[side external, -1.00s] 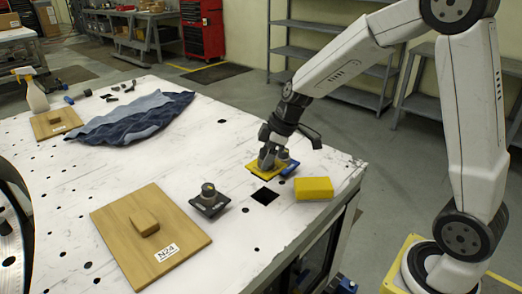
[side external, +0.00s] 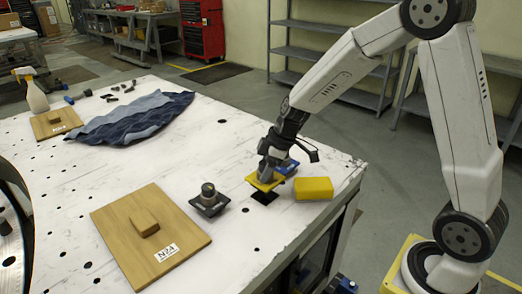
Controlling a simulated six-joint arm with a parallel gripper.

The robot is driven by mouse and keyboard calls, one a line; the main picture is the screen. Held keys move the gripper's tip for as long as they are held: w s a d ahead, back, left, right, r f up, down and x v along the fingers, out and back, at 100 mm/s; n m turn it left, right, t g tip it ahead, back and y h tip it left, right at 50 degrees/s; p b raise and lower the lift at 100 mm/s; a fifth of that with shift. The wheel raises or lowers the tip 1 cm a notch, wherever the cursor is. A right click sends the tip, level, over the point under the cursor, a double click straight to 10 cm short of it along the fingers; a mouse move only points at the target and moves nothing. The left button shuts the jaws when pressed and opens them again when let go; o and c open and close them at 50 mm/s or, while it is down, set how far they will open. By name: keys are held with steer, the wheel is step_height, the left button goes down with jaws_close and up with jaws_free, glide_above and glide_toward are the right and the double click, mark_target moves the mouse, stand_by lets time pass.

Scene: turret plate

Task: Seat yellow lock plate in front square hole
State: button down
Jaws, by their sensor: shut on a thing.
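The yellow lock plate (side external: 255,183) is held in my gripper (side external: 266,176), which is shut on it with the arm reaching in from the right. The plate hangs over the table beside the front square hole. The dark square hole (side external: 264,198) shows just in front of the plate's near edge, partly covered by it. The gap between plate and tabletop is too small to judge. A blue plate (side external: 290,168) lies just behind and right of the gripper, partly hidden by it.
A yellow block (side external: 313,188) stands close on the right. A black plate with a round knob (side external: 208,201) is to the left. A wooden board (side external: 125,222) with a small wood block lies at front left. A blue cloth (side external: 130,120) lies farther back. The table's right edge is near.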

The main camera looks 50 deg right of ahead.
steer(key=shift+f, duration=1.35)
steer(key=shift+f, duration=1.35)
stand_by(3.3)
jaws_free()
steer(key=shift+r, duration=0.15)
stand_by(0.4)
steer(key=shift+r, duration=3.35)
